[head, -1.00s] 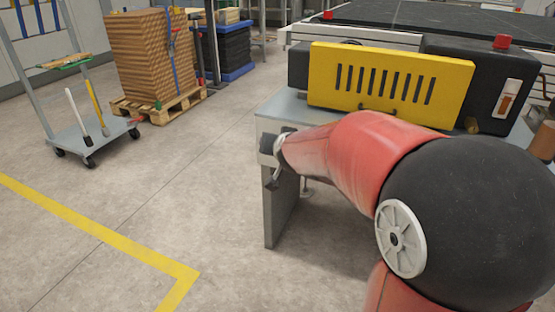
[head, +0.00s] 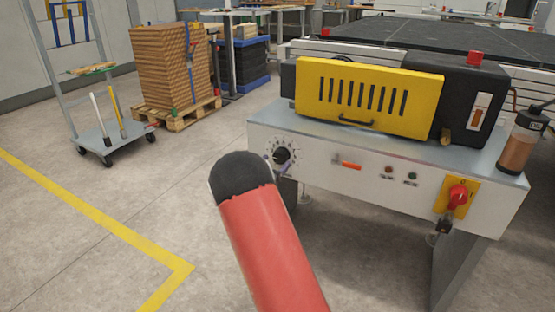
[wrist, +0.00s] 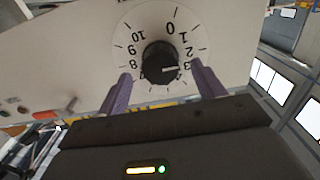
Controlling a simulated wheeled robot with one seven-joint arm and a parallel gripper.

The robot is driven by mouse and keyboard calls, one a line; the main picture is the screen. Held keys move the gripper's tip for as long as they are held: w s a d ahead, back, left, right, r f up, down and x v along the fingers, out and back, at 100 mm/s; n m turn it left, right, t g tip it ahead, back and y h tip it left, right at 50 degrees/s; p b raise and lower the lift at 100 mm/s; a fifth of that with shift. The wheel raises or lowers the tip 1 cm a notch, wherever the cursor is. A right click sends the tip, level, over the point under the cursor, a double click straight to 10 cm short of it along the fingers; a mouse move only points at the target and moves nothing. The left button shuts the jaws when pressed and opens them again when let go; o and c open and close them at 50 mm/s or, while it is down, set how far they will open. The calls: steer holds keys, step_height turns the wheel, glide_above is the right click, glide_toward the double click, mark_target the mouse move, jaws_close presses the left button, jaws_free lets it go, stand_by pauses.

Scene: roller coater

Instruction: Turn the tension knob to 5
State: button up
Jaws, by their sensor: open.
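The tension knob (head: 282,155) is a black round knob on a white numbered dial, at the left end of the machine's front panel. In the wrist view the knob (wrist: 158,60) has a white pointer line directed right, close to the 3. The 0, 1, 2, 8, 9 and 10 also show; the lower numbers are hidden. My gripper (wrist: 160,73) is open, with one purple finger on each side of the knob. I cannot tell whether either finger touches it. In the head view my gripper is mostly hidden behind my red arm, with only slivers of purple beside the dial.
The panel also carries an orange switch (head: 347,164), small buttons (head: 388,169) and a red rotary switch (head: 458,196) on a yellow plate. A yellow guard (head: 368,97) sits above. A bottle (head: 520,142) stands at the right. Open floor lies left, with a trolley (head: 112,140) and a loaded pallet (head: 178,112).

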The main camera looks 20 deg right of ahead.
mark_target(278, 160)
steer(key=shift+x, duration=1.8)
steer(key=c, duration=1)
